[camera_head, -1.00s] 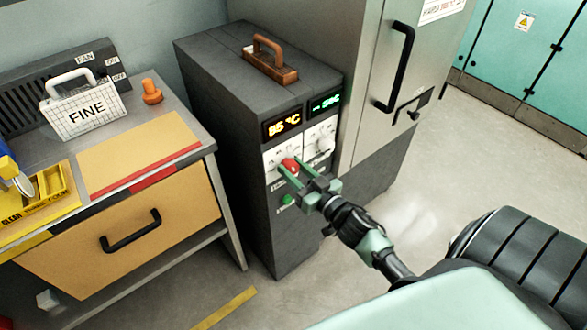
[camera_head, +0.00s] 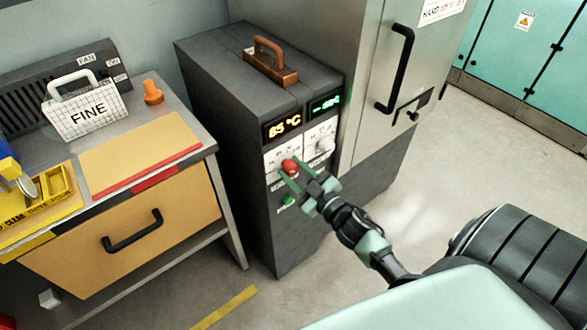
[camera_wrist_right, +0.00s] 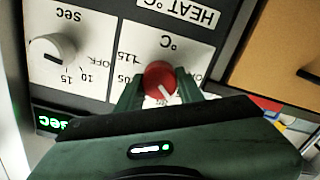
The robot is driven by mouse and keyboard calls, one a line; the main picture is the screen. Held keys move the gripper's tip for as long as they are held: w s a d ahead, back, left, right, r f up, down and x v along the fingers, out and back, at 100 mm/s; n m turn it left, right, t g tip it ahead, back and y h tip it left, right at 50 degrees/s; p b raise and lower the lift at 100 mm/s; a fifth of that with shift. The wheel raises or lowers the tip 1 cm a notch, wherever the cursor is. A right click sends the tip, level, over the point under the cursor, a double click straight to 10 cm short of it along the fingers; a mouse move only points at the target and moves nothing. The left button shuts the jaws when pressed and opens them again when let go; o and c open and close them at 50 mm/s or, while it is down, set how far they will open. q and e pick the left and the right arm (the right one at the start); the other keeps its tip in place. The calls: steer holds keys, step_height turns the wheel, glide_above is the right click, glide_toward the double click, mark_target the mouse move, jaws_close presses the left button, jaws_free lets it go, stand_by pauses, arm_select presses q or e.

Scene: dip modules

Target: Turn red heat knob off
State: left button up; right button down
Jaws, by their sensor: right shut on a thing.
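The red heat knob (camera_head: 289,166) sits on a white dial plate on the front of the dark grey control cabinet (camera_head: 262,190), below an orange display (camera_head: 282,126) that reads 85 °C. In the right wrist view the red knob (camera_wrist_right: 160,82) with its white pointer line sits between the green fingers of my right gripper (camera_wrist_right: 160,92). My right gripper (camera_head: 290,178) is shut on the knob, one finger on each side. In the wrist view the plate reads HEAT °C upside down. My left gripper is not in view.
A white knob marked SEC (camera_wrist_right: 52,52) is beside the red one, and a green button (camera_head: 288,200) is below. A brown handle (camera_head: 270,62) lies on the cabinet top. A workbench with a drawer (camera_head: 130,235) stands at left, and a grey door with a black handle (camera_head: 402,65) at right.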

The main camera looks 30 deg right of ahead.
steer(key=n, duration=0.4)
steer(key=shift+n, duration=0.3)
steer(key=shift+a+f+n+b, duration=0.1)
steer(key=shift+n+b, duration=0.35)
steer(key=shift+n, duration=2.15)
steer(key=c, duration=0.9)
jaws_free()
steer(key=s+b, duration=0.1)
steer(key=s, duration=0.7)
steer(key=shift+d, duration=0.3)
steer(key=shift+w, duration=0.1)
